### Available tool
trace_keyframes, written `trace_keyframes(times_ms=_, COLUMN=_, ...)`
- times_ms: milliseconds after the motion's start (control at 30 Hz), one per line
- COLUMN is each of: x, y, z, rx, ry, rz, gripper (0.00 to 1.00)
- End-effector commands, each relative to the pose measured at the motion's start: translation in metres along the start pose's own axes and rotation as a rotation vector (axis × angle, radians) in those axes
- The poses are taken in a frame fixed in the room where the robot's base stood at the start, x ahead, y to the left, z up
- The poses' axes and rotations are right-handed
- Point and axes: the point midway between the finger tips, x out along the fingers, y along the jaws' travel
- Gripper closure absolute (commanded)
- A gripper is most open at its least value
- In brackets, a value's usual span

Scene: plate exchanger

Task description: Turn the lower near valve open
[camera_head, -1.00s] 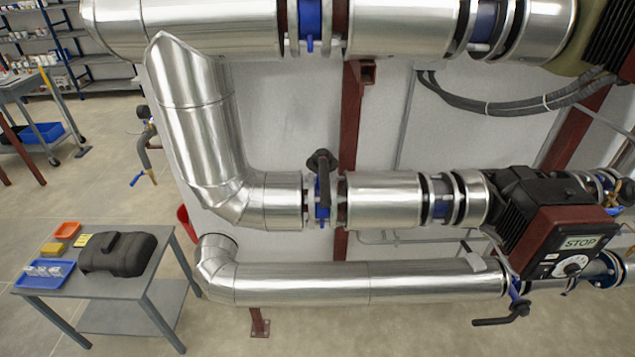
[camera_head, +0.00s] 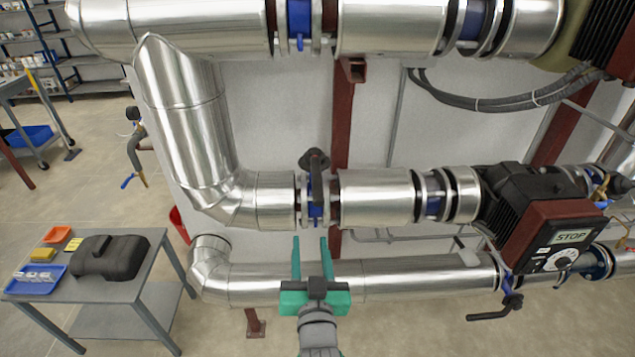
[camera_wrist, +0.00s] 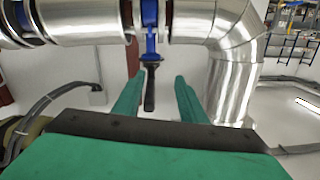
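The middle pipe's valve (camera_head: 316,198) has a blue body and a black lever that stands up and bends toward me. The wrist view looks upside down; in it the valve's blue body (camera_wrist: 151,42) shows with its black lever (camera_wrist: 149,97) between the finger lines, nearer one finger. My gripper (camera_head: 310,241), with green fingers, is open and empty below this valve, apart from it in the head view. A second valve with a black lever (camera_head: 497,312) is on the lowest pipe, at right. I cannot tell for certain which one the task names.
Silver insulated pipes (camera_head: 380,200) run across the front, with a lower pipe (camera_head: 410,277) behind my gripper. A pump (camera_head: 545,215) with a STOP display stands at right. A grey table (camera_head: 135,290) with a black case (camera_head: 110,257) and small trays is at left. Open floor lies beyond it.

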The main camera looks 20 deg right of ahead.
Motion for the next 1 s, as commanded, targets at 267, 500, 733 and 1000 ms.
trace_keyframes(times_ms=267, x=0.026, y=0.010, z=-0.068, rx=0.044, ry=0.038, rz=0.026, gripper=0.62)
trace_keyframes(times_ms=500, x=0.034, y=0.013, z=-0.081, rx=0.053, ry=0.042, rz=0.032, gripper=0.62)
trace_keyframes(times_ms=733, x=0.064, y=0.014, z=-0.082, rx=0.054, ry=0.043, rz=0.033, gripper=0.62)
trace_keyframes(times_ms=1000, x=0.111, y=0.016, z=-0.084, rx=0.053, ry=0.042, rz=0.033, gripper=0.62)
